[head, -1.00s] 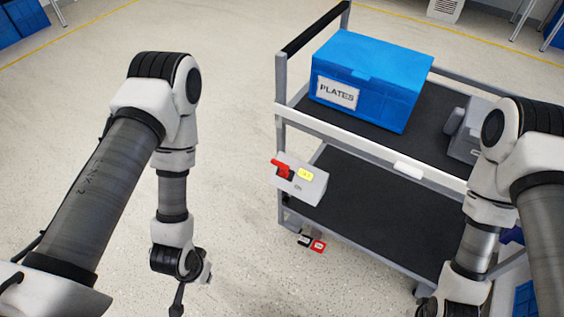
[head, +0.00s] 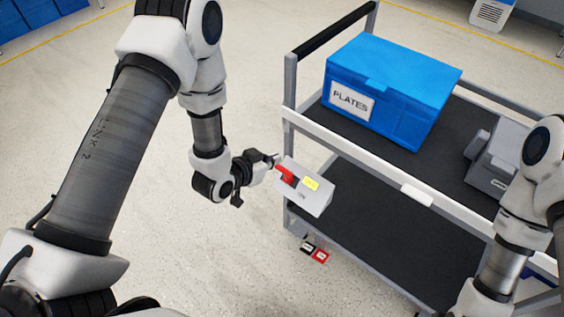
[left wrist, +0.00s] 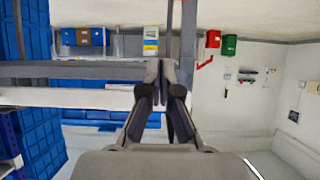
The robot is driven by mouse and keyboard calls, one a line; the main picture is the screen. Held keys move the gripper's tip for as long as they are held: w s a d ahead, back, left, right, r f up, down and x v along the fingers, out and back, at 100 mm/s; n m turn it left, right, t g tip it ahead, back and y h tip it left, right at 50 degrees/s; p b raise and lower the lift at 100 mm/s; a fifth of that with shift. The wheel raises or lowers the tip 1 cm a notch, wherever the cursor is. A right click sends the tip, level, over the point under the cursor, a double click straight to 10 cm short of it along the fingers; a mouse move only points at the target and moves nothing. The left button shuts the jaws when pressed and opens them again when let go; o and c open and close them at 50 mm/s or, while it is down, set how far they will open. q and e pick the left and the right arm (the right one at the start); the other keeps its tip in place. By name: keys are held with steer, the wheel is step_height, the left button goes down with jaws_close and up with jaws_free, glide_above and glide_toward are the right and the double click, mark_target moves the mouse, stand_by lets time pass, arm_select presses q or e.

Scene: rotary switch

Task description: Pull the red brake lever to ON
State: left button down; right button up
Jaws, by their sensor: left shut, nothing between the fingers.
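The red brake lever (head: 284,174) sits on the left side of a light grey box (head: 312,199) with a yellow label (head: 311,184), at the cart's near left corner. My left gripper (head: 273,160) has its fingertips close to the lever's upper left end; I cannot tell whether they touch. In the left wrist view its fingers (left wrist: 162,85) are together with nothing between them. I cannot make out the lever for certain in that view. My right arm is at the lower right of the head view, its gripper out of frame.
The cart's upper shelf holds a blue PLATES crate (head: 390,92) and a grey object (head: 493,160). A white front rail (head: 345,154) runs above the lower shelf (head: 375,225), whose visible part is empty. Floor left of the cart is clear.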

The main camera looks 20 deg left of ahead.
mark_target(285, 168)
arm_select(q)
steer(key=w+f, duration=0.2)
steer(key=w+d+f, duration=0.1)
steer(key=f, duration=0.1)
steer(key=w+d+f+p, duration=0.1)
steer(key=w+f, duration=0.1)
steer(key=shift+w+f, duration=0.3)
steer(key=shift+f, duration=0.05)
steer(key=shift+s+a+f, duration=0.2)
steer(key=shift+s+f, duration=0.1)
steer(key=shift+s, duration=0.1)
